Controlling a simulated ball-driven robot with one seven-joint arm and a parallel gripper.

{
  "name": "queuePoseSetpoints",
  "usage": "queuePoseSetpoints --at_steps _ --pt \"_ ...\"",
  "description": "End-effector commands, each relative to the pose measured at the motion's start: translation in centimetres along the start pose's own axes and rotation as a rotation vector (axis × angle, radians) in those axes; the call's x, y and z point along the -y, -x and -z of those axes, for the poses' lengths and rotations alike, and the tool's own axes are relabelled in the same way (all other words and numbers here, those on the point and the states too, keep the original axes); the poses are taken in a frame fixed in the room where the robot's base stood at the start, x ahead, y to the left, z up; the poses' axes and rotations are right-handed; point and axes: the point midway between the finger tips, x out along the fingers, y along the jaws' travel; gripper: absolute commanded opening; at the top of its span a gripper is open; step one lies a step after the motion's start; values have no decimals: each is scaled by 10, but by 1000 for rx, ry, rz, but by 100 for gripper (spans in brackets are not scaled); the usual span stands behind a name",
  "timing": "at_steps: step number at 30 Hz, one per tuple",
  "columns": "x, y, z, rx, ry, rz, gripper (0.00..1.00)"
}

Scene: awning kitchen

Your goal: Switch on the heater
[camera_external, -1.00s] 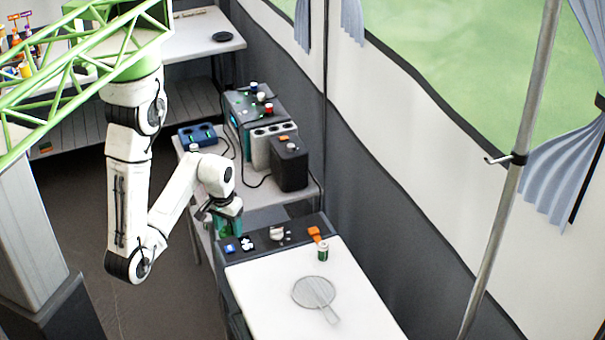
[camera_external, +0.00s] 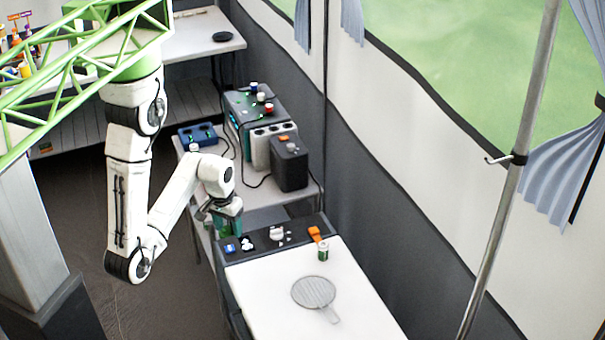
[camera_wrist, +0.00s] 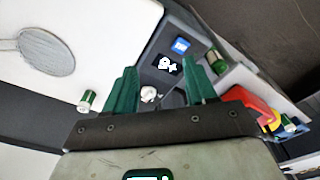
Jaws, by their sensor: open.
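A dark control panel (camera_external: 262,246) runs along the end of a white worktop. No label tells me which fitting belongs to the heater. It carries a blue switch (camera_wrist: 181,45), a white symbol display (camera_wrist: 167,66), a white knob (camera_wrist: 149,93) and an orange switch (camera_external: 314,233). My gripper (camera_wrist: 160,65) is open and empty, with green fingers. It hangs over the left part of the panel in the external view (camera_external: 227,224). In the wrist view the symbol display and knob show between the fingers. Whether the fingertips touch the panel I cannot tell.
A green-and-white can (camera_external: 323,252) stands on the worktop beside the panel, near a round mesh strainer (camera_external: 314,291). A side table behind holds a dark box (camera_external: 289,165), a grey unit with knobs (camera_external: 255,105) and cables. A tent wall bounds the right side.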

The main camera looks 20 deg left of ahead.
Motion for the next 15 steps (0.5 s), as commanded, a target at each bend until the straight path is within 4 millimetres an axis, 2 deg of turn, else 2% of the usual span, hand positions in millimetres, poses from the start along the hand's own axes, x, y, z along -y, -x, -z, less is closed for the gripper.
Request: queuePoseSetpoints --at_steps 1,5,8,11,15 --pt "0 0 0 0 0 0 53" --pt "2 -2 7 -4 8 7 41" --pt "8 -8 23 -10 32 27 31" --pt "16 -15 51 -18 75 56 21" --pt "29 -22 100 -36 157 104 8"
